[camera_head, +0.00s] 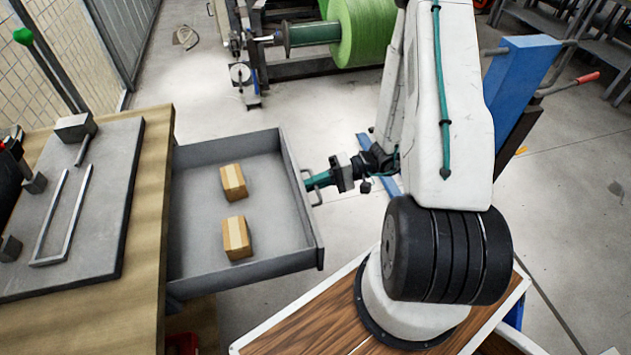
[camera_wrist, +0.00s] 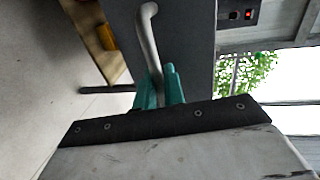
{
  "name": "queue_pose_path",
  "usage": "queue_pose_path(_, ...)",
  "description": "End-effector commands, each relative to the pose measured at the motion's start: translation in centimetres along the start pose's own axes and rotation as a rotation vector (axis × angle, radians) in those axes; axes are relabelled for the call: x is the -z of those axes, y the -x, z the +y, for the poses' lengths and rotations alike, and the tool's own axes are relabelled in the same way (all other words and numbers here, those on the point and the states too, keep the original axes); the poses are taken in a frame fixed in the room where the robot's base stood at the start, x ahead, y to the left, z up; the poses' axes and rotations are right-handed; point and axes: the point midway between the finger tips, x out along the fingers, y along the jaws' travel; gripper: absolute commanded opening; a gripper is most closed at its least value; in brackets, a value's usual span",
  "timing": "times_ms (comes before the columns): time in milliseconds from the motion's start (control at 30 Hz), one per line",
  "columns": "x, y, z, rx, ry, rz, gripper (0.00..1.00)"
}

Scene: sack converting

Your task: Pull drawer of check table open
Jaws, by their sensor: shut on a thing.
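The check table (camera_head: 150,200) stands at the left in the head view, with a wooden top. Its grey drawer (camera_head: 190,262) is pulled well out to the right. Two small tan boxes, one farther (camera_head: 233,182) and one nearer (camera_head: 237,238), lie inside it. My gripper (camera_head: 310,183) is at the drawer's front, shut on the metal handle (camera_head: 317,197). In the wrist view the teal fingers (camera_wrist: 159,88) close around the grey handle bar (camera_wrist: 148,40), against the dark drawer front (camera_wrist: 190,50).
A grey plate (camera_head: 100,205) with a metal fork-shaped frame lies on the table top. A machine with a green roll (camera_head: 362,30) stands at the back. A blue panel (camera_head: 515,75) is at the right. Bare floor (camera_head: 225,100) lies beyond the drawer.

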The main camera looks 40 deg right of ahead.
Motion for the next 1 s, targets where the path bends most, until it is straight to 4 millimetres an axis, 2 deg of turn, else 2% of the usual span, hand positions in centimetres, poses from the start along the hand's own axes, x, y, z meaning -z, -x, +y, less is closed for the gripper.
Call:
queue_pose_path(233, -0.3, -0.1, 0.0, 0.002, -0.004, -0.007, 0.00)
queue_pose_path(267, -0.3, -0.1, 0.0, 0.002, -0.005, -0.006, 0.19)
queue_pose_path(300, -0.3, -0.1, 0.0, 0.002, -0.004, -0.006, 0.25)
queue_pose_path(567, -0.1, 0.1, 0.0, 0.001, -0.002, -0.001, 0.25)
queue_pose_path(667, -0.1, 0.8, 0.0, 0.000, -0.001, 0.003, 0.25)
queue_pose_path(1000, -0.2, 6.3, 0.1, 0.001, -0.002, 0.001, 0.25)
